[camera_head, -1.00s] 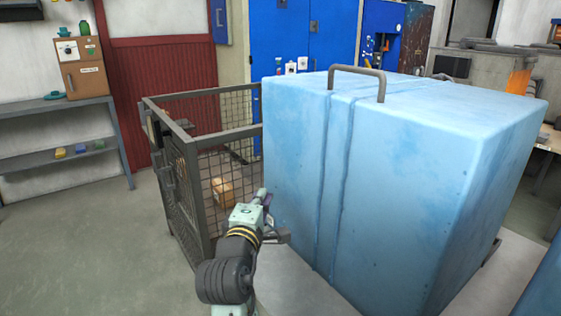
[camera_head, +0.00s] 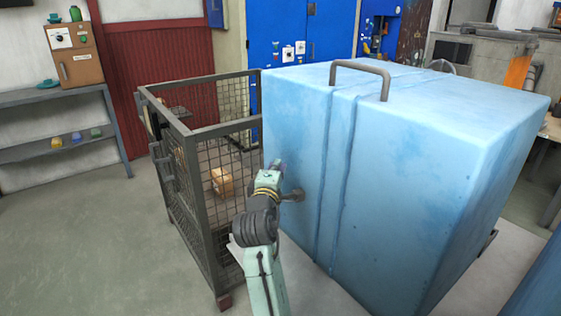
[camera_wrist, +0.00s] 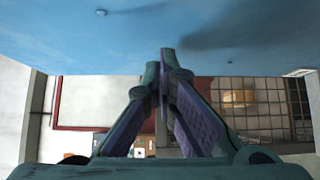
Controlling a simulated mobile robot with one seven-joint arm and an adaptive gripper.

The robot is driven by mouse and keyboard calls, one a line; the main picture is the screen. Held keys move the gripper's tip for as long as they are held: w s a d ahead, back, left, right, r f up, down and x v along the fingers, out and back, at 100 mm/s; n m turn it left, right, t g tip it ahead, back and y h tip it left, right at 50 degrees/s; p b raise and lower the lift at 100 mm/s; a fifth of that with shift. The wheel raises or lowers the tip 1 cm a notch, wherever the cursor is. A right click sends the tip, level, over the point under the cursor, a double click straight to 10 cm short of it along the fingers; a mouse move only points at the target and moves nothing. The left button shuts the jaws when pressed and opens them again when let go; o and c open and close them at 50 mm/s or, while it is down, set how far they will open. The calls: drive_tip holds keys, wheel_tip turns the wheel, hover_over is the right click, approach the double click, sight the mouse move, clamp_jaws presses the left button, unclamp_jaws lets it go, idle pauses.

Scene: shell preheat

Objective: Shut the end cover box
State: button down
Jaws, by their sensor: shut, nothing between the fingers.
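The end cover box is most likely the large light-blue box (camera_head: 420,170), which fills the right half of the head view. A grey bar handle (camera_head: 360,70) stands on its top near the left. Two narrow vertical grooves run down its front side left of centre; I cannot tell whether either is an open gap. My gripper (camera_head: 278,168) is before the box's left end. In the wrist view my gripper (camera_wrist: 164,55) has its fingertips together and empty, overlapping a blue surface (camera_wrist: 230,35) with small screws. Whether they touch it is unclear.
A grey mesh cage (camera_head: 205,210) stands close left of the box and my arm, with a small carton (camera_head: 222,182) inside. A grey shelf table (camera_head: 60,98) stands at the far left. Clear floor (camera_head: 90,245) lies left of the cage.

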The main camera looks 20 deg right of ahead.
drive_tip(key=shift+w+d, duration=0.25)
drive_tip(key=shift+d, duration=0.3)
drive_tip(key=shift+d, duration=0.1)
